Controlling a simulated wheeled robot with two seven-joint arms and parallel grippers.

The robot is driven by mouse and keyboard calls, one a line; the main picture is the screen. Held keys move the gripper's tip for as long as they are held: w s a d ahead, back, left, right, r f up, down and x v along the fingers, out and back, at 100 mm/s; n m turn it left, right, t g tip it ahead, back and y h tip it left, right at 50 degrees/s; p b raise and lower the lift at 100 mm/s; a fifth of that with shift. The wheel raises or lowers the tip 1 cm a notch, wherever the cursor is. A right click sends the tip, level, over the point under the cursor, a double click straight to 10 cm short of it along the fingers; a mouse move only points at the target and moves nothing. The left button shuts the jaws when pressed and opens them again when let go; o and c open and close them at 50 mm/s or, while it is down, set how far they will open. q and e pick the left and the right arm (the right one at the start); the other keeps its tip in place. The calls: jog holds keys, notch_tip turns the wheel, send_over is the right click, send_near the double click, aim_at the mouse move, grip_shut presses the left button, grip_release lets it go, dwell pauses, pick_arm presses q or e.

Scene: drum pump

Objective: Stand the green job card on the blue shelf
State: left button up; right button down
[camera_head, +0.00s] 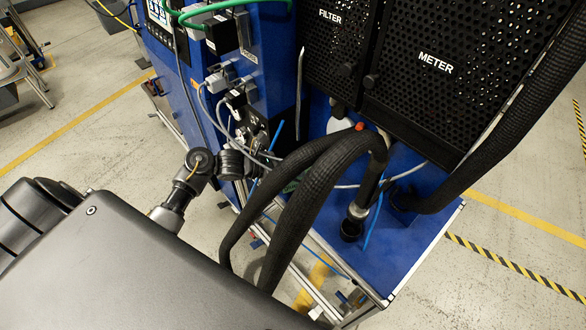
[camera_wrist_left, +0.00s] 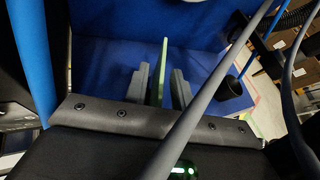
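In the left wrist view, the green job card (camera_wrist_left: 162,62) shows nearly edge-on as a thin pale-green strip, upright against the blue shelf (camera_wrist_left: 97,65). My left gripper (camera_wrist_left: 160,88) has its two grey fingers apart, one on each side of the card. A gap shows between the card and the right finger; contact on the left side is hard to tell. The card's lower edge is hidden by the gripper body, so its footing cannot be seen. In the head view, black hoses cover the area and I cannot make out the gripper or card clearly. My right gripper is not in view.
Thick black hoses (camera_head: 322,190) arch over the blue base (camera_head: 405,245) in the head view. The perforated METER panel (camera_head: 450,85) stands behind. A grey cable (camera_wrist_left: 210,95) crosses close in front of the left wrist camera, with a blue tube (camera_wrist_left: 31,60) at left.

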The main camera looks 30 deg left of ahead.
pick_arm(q)
jog(key=shift+r, duration=0.2)
jog(key=shift+s+a, duration=0.15)
jog(key=shift+a, duration=0.1)
jog(key=b+v, duration=0.3)
jog(key=v, duration=0.8)
jog(key=shift+s+a+r, duration=0.1)
jog(key=shift+r, duration=0.05)
